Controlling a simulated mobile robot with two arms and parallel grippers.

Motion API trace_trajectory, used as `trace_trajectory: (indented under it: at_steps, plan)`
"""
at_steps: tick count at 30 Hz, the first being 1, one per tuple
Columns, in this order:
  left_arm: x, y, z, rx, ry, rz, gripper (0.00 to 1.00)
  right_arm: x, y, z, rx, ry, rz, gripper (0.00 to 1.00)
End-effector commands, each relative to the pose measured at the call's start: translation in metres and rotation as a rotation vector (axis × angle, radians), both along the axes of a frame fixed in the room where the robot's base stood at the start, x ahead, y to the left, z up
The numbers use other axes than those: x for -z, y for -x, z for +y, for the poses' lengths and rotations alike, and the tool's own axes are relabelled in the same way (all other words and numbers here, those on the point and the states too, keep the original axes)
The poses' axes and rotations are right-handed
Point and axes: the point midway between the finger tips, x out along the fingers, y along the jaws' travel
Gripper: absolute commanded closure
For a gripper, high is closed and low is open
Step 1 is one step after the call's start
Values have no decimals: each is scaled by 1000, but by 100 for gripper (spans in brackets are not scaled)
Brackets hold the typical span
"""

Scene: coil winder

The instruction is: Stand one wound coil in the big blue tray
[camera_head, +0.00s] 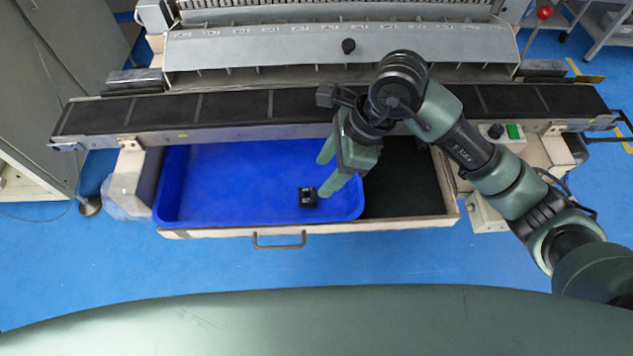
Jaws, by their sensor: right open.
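The big blue tray (235,185) lies in the left and middle part of an open drawer below the machine. A small black coil (308,197) sits on the tray floor near its front right. It appears upright, though it is too small to be sure. My right gripper (325,175) is over the right part of the tray, open, with its green fingers apart and nothing seen between them. Its nearer fingertip is just right of the coil; I cannot tell whether they touch. My left gripper is not in view.
A black conveyor belt (235,105) runs across behind the tray. The drawer's dark floor (405,190) is bare right of the tray. The drawer handle (279,242) sticks out at the front. A control box with a green button (514,131) is at the right. Most of the tray is empty.

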Motion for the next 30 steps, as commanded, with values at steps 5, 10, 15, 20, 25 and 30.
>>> trace_trajectory:
  at_steps: [5,10,15,20,25,30]
  plan:
    - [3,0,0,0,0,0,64,-23,-1,-10,1,0,-2,45]
    - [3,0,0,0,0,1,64,-30,0,-13,0,0,0,45]
    - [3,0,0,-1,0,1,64,-31,0,-13,0,0,1,45]
    - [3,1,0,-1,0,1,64,-31,0,-13,0,0,1,45]
    - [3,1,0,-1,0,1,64,-31,0,-13,0,0,1,45]
    - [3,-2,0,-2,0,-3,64,-30,0,-12,0,0,1,45]
